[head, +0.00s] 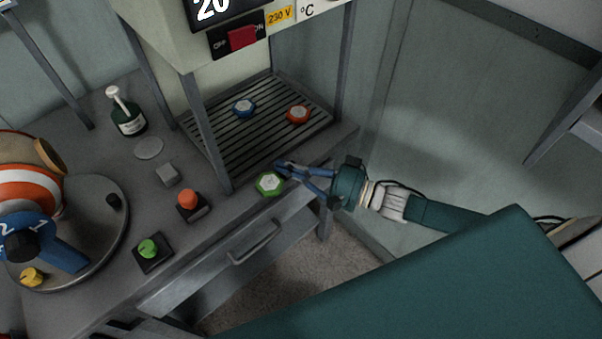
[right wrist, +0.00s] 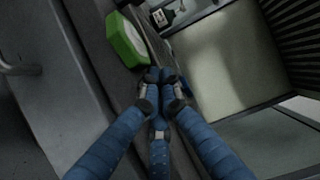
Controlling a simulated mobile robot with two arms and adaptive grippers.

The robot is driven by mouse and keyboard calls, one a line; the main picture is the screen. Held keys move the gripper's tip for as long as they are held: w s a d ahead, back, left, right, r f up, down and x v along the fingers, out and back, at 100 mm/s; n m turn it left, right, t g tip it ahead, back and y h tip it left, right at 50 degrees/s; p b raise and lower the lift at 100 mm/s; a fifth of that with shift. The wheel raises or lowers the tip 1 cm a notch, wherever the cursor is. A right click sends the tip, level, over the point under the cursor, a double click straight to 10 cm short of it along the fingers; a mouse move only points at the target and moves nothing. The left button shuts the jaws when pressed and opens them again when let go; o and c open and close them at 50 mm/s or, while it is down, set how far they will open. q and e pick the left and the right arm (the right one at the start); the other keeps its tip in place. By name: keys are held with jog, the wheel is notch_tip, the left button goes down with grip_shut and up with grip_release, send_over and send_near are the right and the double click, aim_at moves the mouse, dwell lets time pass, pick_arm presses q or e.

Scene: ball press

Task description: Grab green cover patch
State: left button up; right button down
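The green cover patch (head: 269,184) is a green hexagonal piece with a white top, lying on the front edge of the grey workbench below the slatted grate. It also shows in the right wrist view (right wrist: 127,41), up and left of the fingertips. My right gripper (head: 281,169) comes in from the right, its blue fingertips close beside the patch. In the right wrist view (right wrist: 160,76) the fingertips are drawn together with nothing visible between them. Whether they touch the patch I cannot tell. My left gripper is out of view.
A blue patch (head: 244,108) and a red-orange patch (head: 299,114) lie on the grate (head: 232,143). An orange button (head: 188,198), a green knob (head: 148,248) and a dark bottle (head: 128,120) stand on the bench. A drawer handle (head: 256,243) sticks out below.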

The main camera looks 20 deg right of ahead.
jog(key=shift+w+a, duration=0.2)
jog(key=shift+a, duration=0.05)
jog(key=shift+s+r+p, duration=0.15)
jog(key=shift+s+p, duration=0.1)
jog(key=shift+p, duration=0.05)
jog(key=shift+s+a+p, duration=0.2)
jog(key=shift+s+p, duration=0.15)
jog(key=shift+p, duration=0.05)
jog(key=shift+s+a, duration=0.15)
jog(key=shift+s, duration=0.1)
